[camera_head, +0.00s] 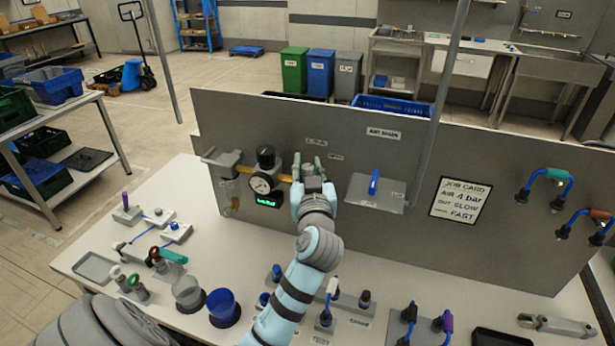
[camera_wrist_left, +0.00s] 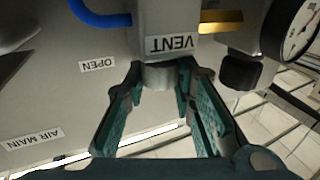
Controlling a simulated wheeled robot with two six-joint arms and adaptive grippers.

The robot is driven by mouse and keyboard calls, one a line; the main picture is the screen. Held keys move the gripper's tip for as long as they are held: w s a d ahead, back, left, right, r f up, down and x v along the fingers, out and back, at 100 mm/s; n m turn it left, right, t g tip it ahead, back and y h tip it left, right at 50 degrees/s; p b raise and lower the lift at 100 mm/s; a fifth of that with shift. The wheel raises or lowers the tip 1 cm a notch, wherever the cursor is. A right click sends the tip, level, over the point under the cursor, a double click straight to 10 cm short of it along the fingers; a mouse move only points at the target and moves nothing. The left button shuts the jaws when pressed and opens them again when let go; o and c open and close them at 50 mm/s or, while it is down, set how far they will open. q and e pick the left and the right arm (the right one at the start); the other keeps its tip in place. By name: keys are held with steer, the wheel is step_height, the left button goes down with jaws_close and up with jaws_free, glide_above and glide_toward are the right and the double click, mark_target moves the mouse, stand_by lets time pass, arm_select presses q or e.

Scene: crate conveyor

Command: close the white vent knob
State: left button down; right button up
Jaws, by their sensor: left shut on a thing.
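My left gripper (camera_head: 308,163) is at the upright grey panel in the head view, just right of the gauge. In the left wrist view the gripper (camera_wrist_left: 161,75) has its two green-padded fingers on either side of a pale grey vent knob (camera_wrist_left: 160,78). The fingers are shut on the knob at their tips. The knob sits right at the upside-down VENT label (camera_wrist_left: 173,44) on its grey block. An OPEN label (camera_wrist_left: 98,65) is beside it. The hand largely hides the knob in the head view. My right gripper is not in view.
A round gauge (camera_head: 261,185), a black knob (camera_head: 266,154) and a green display (camera_head: 268,201) are close left of the hand. A blue lever (camera_head: 374,182) is to its right. Hose fittings and cups crowd the white table (camera_head: 425,275). A job card (camera_head: 461,200) hangs on the panel.

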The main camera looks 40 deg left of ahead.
mark_target(308, 166)
arm_select(q)
steer(key=shift+f+n+g+y+b, duration=0.1)
steer(key=shift+n+g+y+b, duration=0.9)
steer(key=shift+g+y+b, duration=0.15)
steer(key=c, duration=1.7)
jaws_free()
steer(key=o, duration=0.4)
steer(key=shift+w, duration=0.1)
steer(key=shift+c, duration=0.2)
steer(key=shift+a, duration=0.15)
step_height(308, 166, up, 10)
